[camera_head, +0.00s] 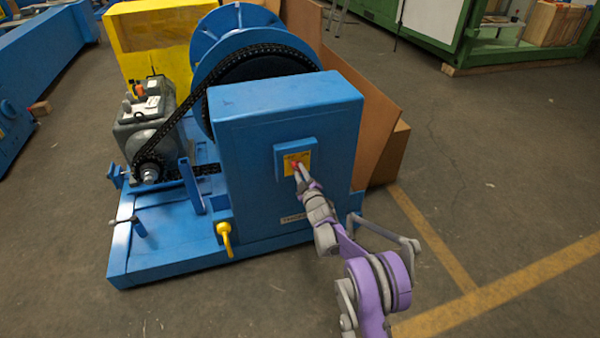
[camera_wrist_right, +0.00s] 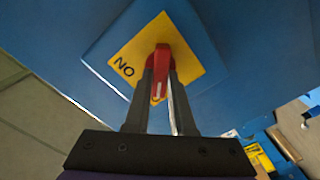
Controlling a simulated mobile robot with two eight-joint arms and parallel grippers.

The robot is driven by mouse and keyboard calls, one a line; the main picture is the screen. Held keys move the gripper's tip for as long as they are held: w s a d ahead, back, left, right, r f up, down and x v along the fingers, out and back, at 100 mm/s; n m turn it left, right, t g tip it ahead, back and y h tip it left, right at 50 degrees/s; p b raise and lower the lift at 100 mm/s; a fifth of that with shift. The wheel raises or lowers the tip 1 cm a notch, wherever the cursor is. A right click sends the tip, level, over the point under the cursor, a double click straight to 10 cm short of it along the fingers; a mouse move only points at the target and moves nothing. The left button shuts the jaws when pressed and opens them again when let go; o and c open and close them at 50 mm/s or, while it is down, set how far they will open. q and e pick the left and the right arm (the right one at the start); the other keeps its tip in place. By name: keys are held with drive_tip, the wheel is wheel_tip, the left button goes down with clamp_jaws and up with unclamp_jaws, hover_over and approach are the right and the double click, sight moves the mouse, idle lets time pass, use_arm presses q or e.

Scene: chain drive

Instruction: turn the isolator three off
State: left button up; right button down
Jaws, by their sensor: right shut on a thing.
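The isolator is a red handle on a yellow plate (camera_head: 289,165), fixed to a blue switch box (camera_head: 280,161) on the front of the blue cabinet (camera_head: 245,215). In the right wrist view the red handle (camera_wrist_right: 160,62) stands in the middle of the yellow plate (camera_wrist_right: 126,66), where the letters "NO" show. My right gripper (camera_head: 299,171) is at the handle; in the right wrist view its two fingers (camera_wrist_right: 161,85) are shut on the red handle, one on each side. The handle's lower end shows between the fingers. My left gripper is not in view.
Behind the cabinet are a chain (camera_head: 185,112), a blue drum (camera_head: 228,30) and a grey motor (camera_head: 145,122). A yellow hook-shaped handle (camera_head: 225,238) sticks out low on the cabinet's left. Brown boards (camera_head: 360,115) stand behind at right. Floor right is clear.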

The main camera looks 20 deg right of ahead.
drive_tip(key=c, duration=0.8)
unclamp_jaws()
drive_tip(key=shift+o, duration=0.2)
drive_tip(key=s+p, duration=0.1)
drive_tip(key=s, duration=0.9)
drive_tip(key=shift+s+d+p, duration=0.15)
drive_tip(key=shift+s+p, duration=0.2)
drive_tip(key=shift+s, duration=0.05)
